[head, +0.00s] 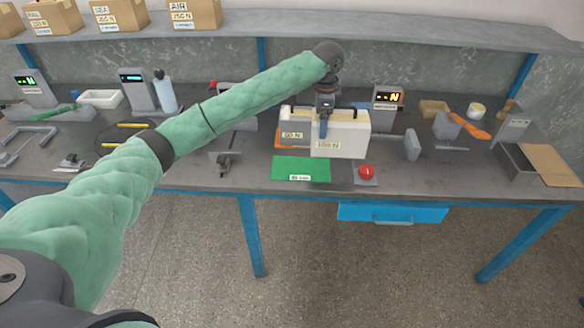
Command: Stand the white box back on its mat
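A white box (345,140) with a label on its front stands upright at the middle of the bench. My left gripper (324,122) comes down over its top from above. One blue-tipped finger shows against the front face; the other finger is hidden, so I cannot tell whether the grip is closed. Another pale box-like part (291,123) with its own label shows to the left, partly behind the white box. A green mat (300,168) with a label lies bare in front. An orange mat (281,141) shows only at its left edge. My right gripper is out of view.
A red button (366,172) sits right of the green mat. A grey clamp-like tool (224,162) is to the left, and a grey plate fixture (412,145) to the right. A shelf with cardboard boxes (120,14) runs above. An open grey bin (517,162) stands far right.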

